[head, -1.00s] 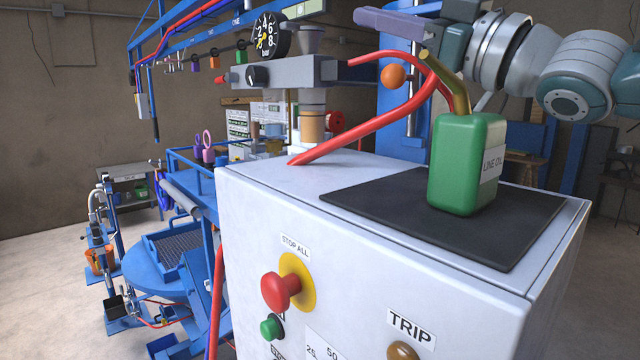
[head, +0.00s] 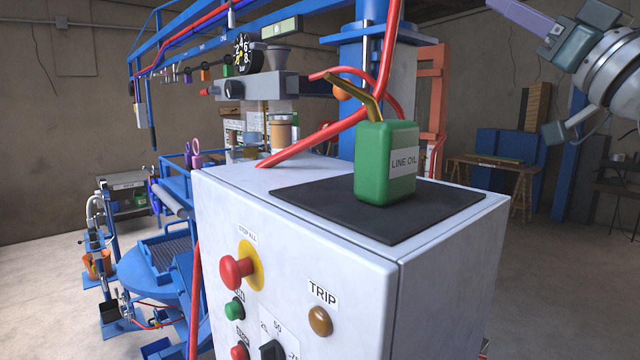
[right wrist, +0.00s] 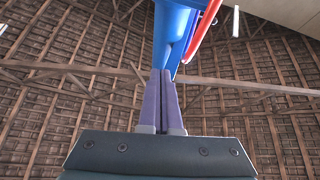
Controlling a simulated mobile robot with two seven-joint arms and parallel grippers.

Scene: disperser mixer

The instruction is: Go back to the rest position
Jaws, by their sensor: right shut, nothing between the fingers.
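My right gripper (head: 518,16) is at the upper right of the head view, with its purple fingers pointing left and up, clear of the cabinet. In the right wrist view its two purple fingers (right wrist: 161,100) are together with nothing between them. Behind them are a roof and a blue post. My left gripper is not in view. The green LINE OIL can (head: 370,165) stands upright on the black mat (head: 300,197), on top of the white cabinet (head: 225,200). My right gripper is apart from the can, up and to its right.
The cabinet front has a red STOP ALL button (head: 237,270), a green button (head: 234,308) and a brown TRIP button (head: 320,321). A red hose (head: 310,140) arches behind the can. A wooden table (head: 495,170) stands farther back at right, with open floor before it.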

